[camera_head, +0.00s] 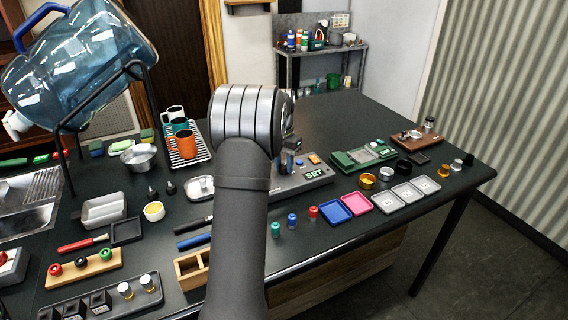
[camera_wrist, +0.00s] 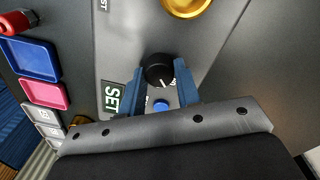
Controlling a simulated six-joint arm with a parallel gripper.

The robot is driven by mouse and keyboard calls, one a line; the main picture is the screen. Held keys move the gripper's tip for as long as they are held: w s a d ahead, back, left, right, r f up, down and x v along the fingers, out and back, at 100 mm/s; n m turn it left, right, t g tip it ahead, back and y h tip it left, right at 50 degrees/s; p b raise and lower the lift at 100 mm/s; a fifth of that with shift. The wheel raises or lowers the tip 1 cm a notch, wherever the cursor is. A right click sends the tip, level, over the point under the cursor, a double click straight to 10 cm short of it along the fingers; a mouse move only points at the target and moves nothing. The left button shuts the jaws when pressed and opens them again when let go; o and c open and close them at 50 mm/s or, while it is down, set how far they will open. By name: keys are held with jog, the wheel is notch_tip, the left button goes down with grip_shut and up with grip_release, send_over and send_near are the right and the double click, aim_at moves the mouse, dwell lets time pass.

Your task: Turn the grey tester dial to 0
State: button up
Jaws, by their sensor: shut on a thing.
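The grey tester (camera_head: 290,188) stands on the dark counter, partly hidden behind my arm; its SET display faces front. In the wrist view its grey panel (camera_wrist: 120,50) fills the middle. The dial (camera_wrist: 158,66) looks dark there, with a white pointer mark aimed toward my gripper's base, at the bottom of the picture. My gripper (camera_wrist: 163,86) has its blue fingers on either side of the dial, shut on it. In the head view my gripper (camera_head: 291,150) is over the tester and the dial is hidden. I cannot read any scale numbers around the dial.
A blue button (camera_wrist: 161,105) sits between my fingers, close to the dial. A gold round part (camera_wrist: 186,4) is beyond it. Blue (camera_head: 336,209) and pink (camera_head: 358,203) trays and small capped vials (camera_head: 292,220) stand nearby. A green device (camera_head: 364,157) is to the right.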

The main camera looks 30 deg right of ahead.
jog(key=n, duration=0.4)
jog(key=shift+n, duration=2.9)
jog(key=o, duration=1)
jog(key=shift+t, duration=0.3)
jog(key=r, duration=1.1)
jog(key=a+r, duration=0.1)
jog(key=r, duration=0.5)
jog(key=shift+r, duration=0.25)
jog(key=shift+f, duration=0.1)
